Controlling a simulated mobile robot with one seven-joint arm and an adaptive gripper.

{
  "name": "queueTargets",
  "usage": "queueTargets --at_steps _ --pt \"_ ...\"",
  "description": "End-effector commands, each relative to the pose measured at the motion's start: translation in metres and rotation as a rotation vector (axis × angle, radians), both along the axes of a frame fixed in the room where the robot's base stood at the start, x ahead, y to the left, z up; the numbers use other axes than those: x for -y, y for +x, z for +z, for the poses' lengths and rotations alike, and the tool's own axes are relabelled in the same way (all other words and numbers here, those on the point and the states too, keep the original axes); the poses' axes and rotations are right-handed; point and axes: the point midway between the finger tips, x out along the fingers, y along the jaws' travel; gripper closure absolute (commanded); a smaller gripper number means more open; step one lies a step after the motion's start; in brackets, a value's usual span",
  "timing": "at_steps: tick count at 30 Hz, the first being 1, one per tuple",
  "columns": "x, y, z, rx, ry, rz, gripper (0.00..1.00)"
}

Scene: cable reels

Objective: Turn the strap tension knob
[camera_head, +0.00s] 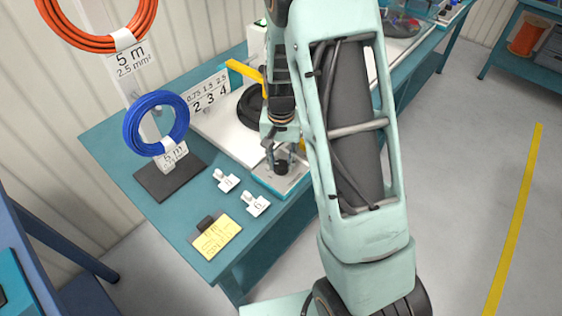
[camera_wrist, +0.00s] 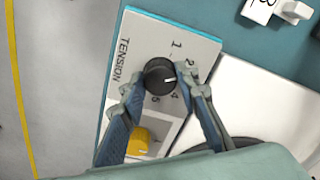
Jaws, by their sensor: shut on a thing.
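The black tension knob (camera_wrist: 160,76) sits on a light panel (camera_wrist: 140,48) marked TENSION, with a number scale around it. Its white pointer line points right, slightly upward, towards the right finger. The digits 1, 2, 4 and 5 show; the spot between 2 and 4 is hidden by that finger. My gripper (camera_wrist: 161,84) is shut on the knob, one finger on each side. In the head view my gripper (camera_head: 283,157) reaches down over the panel near the bench's front edge, and the dark knob (camera_head: 281,167) shows between its fingers.
A yellow knob (camera_wrist: 141,143) is beside my left finger on the same panel. On the teal bench (camera_head: 190,190) are a blue cable coil (camera_head: 157,123) on a stand, white numbered tags (camera_head: 226,181) and a yellow note (camera_head: 215,237). A black coil (camera_head: 250,106) lies behind my gripper.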

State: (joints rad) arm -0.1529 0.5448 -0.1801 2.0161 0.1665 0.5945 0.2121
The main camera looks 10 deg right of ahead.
Motion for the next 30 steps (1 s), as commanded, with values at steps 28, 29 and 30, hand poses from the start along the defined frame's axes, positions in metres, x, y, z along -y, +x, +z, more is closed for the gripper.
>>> queueTargets --at_steps 28,29,30 --pt "0.0 0.0008 0.0009 0.002 0.0 -0.581 0.95" --pt "0.0 0.0008 0.0009 0.002 0.0 -0.585 0.95" --pt "0.0 0.0009 0.0009 0.002 0.0 -0.588 0.95"
